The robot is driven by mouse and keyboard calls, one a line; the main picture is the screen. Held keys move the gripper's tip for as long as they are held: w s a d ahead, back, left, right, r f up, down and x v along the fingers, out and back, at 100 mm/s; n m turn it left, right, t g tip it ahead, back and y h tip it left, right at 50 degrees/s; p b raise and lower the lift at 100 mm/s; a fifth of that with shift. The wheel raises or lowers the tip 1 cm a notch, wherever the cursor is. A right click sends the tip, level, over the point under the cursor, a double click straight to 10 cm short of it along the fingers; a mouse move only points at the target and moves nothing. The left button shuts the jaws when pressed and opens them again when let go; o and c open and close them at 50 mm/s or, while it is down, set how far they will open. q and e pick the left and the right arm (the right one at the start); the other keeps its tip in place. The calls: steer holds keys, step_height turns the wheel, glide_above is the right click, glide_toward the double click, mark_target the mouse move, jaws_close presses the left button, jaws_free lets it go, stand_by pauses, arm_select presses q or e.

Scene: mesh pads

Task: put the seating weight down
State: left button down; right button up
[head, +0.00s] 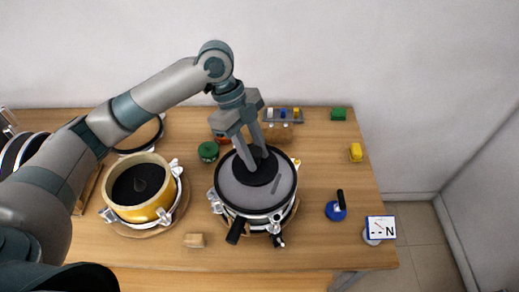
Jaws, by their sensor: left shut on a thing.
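My left gripper (257,158) reaches down from above and is shut on the seating weight (262,176), a dark round piece. The weight is over the middle of a wide grey disc on top of a round clamped vessel (255,216). I cannot tell whether the weight touches the disc or hangs just above it. The fingers hide part of the weight's top. My right gripper is not in view.
A yellow round vessel (140,214) with a dark inside stands at the left. A green jar (208,152) is behind, and a blue piece with a black handle (336,210) is at the right. A small wooden block (194,240) lies in front. Bare table shows between them.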

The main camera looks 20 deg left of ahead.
arm_select(q)
steer(key=shift+d+r, duration=0.1)
steer(key=shift+r, duration=0.05)
steer(key=shift+f+p, duration=0.75)
steer(key=shift+f, duration=1.2)
steer(key=shift+w, duration=0.1)
steer(key=shift+f, duration=0.1)
steer(key=c, duration=1.3)
jaws_free()
steer(key=shift+f, duration=0.15)
steer(key=shift+s, duration=0.2)
steer(key=shift+w, duration=0.1)
